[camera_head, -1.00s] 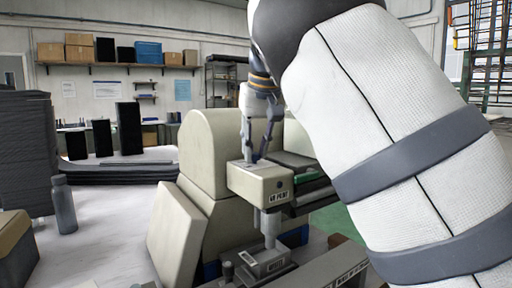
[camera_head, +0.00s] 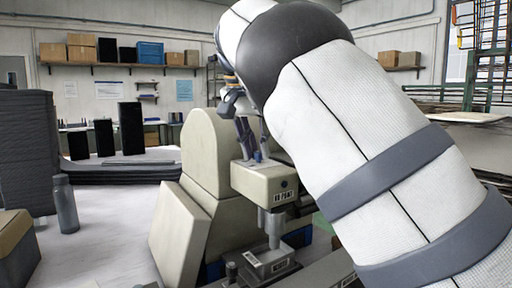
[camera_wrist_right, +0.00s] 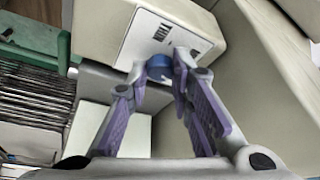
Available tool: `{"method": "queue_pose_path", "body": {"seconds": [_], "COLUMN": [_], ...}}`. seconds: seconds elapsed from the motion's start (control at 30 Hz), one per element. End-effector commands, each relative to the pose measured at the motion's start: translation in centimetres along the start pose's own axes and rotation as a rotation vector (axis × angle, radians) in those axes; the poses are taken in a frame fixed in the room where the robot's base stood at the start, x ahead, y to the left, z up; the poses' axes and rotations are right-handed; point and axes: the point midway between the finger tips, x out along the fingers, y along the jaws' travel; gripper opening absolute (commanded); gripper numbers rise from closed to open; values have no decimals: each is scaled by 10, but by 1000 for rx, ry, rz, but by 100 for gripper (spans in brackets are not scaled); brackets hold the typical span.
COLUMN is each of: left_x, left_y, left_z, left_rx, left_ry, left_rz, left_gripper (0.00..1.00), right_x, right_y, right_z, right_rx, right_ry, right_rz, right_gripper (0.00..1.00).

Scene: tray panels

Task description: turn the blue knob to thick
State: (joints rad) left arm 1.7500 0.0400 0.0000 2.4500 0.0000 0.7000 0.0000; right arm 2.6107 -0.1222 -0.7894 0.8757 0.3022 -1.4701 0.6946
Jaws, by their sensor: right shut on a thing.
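The blue knob (camera_wrist_right: 160,67) sits at the edge of a white label plate (camera_wrist_right: 150,38) with the word THIN and a row of marks, on the beige machine. My right gripper (camera_wrist_right: 162,66) is shut on the blue knob, one fingertip on each side of it. Any pointer on the knob is too small to make out. In the head view my right gripper (camera_head: 249,156) reaches down behind the machine's front head (camera_head: 262,183). The knob is hidden there. My left gripper is not in view.
The beige machine body (camera_head: 207,150) stands close beside the gripper. A grey bottle (camera_head: 65,205) and a dark stack (camera_head: 27,140) stand on the left of the table. My right arm covers much of the right side. The table's left middle is clear.

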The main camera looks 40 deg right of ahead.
Motion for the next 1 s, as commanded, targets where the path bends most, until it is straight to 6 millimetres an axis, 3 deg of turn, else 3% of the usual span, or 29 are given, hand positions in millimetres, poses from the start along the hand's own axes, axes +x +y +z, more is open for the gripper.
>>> {"method": "queue_pose_path", "body": {"seconds": [0.4, 1.0], "left_x": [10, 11], "left_y": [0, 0], "left_z": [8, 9], "left_rx": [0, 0], "left_ry": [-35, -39], "left_rz": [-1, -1], "left_gripper": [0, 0], "right_x": [2, 0], "right_y": [-3, -2], "right_z": [0, 0], "right_rx": [183, 219], "right_ry": [0, -1], "right_rz": [78, 90], "right_gripper": [0, 0]}}
